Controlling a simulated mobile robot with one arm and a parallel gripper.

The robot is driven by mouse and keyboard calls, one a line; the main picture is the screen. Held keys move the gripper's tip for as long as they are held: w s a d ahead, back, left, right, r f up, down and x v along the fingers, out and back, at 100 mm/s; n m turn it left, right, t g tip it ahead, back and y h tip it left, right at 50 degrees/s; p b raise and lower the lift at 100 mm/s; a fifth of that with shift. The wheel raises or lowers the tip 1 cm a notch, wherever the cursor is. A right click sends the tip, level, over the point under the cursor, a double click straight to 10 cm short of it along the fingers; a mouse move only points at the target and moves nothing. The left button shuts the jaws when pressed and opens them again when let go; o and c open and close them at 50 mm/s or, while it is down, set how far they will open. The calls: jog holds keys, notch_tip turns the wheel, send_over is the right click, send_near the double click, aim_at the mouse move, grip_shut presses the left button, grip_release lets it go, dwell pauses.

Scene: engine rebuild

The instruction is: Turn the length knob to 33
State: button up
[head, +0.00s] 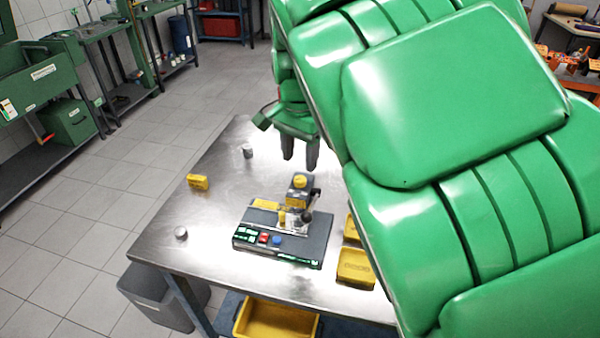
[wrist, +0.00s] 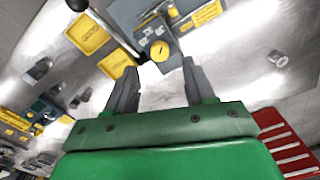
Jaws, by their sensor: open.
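A small bench machine (head: 312,246) with a dark grey base stands on the metal table. A round yellow knob (head: 300,181) sits on top of its grey block at the rear; I take this as the length knob. In the wrist view the yellow knob (wrist: 160,50) shows a thin dark mark on its face, but no number is readable. My gripper (head: 300,156) is above the table, behind the knob in the head view. In the wrist view my gripper (wrist: 159,70) is open and empty, with the knob seen beyond and between its fingers, apart from them.
Yellow trays (head: 356,268) stand right of the machine, partly hidden by my arm. A yellow block (head: 197,182) and metal cylinders (head: 181,233) (head: 247,151) stand on the table (head: 215,255). The table's left part is mostly clear.

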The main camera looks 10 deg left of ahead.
aim_at(300, 178)
jog(key=shift+f, duration=2.8)
grip_shut()
jog(key=shift+n, duration=0.3)
jog(key=n, duration=0.4)
jog(key=shift+n, duration=2.5)
grip_release()
